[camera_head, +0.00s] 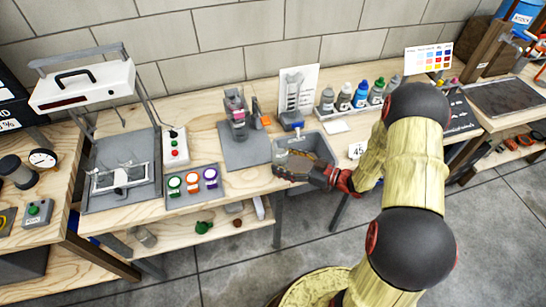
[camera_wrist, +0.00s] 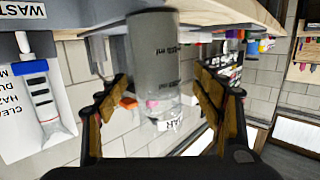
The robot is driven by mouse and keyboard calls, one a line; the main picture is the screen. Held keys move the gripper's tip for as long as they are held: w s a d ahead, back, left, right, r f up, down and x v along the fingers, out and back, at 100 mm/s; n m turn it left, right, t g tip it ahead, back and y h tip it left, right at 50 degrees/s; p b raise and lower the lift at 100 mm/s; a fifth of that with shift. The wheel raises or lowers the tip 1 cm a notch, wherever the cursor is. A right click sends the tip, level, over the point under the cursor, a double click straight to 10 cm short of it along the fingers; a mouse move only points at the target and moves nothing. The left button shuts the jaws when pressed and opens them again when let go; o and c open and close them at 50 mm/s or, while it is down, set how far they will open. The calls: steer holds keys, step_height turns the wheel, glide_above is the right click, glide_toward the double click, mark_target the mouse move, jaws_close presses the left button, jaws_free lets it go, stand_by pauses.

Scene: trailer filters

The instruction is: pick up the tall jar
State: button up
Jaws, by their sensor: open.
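The tall jar (camera_head: 238,118) appears to be the grey, see-through upright vessel on a dark grey pad behind the bench's front edge. In the wrist view, which is upside down, the clear jar (camera_wrist: 160,60) shows "ml" markings and a label and lies between my fingers in the picture. My gripper (camera_head: 282,172) is at the front edge of the bench, right of the jar and nearer the front, apart from it. In the wrist view my gripper (camera_wrist: 160,84) has its two fingers spread wide with nothing held.
An orange item (camera_head: 264,120) lies right of the jar. A grey bin (camera_head: 285,143) sits beside my gripper. A poster (camera_head: 297,88) and several small bottles (camera_head: 345,97) stand behind. A tray with three coloured rings (camera_head: 193,183) lies to the left.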

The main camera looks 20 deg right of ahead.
steer(key=shift+w+a, duration=0.2)
steer(key=shift+a, duration=0.05)
steer(key=x, duration=0.2)
steer(key=b+x, duration=0.1)
steer(key=x, duration=0.1)
steer(key=r+b+x, duration=0.1)
steer(key=x, duration=0.1)
steer(key=shift+w+d, duration=0.1)
steer(key=shift+w, duration=0.05)
steer(key=shift+c, duration=0.4)
jaws_close()
stand_by(0.4)
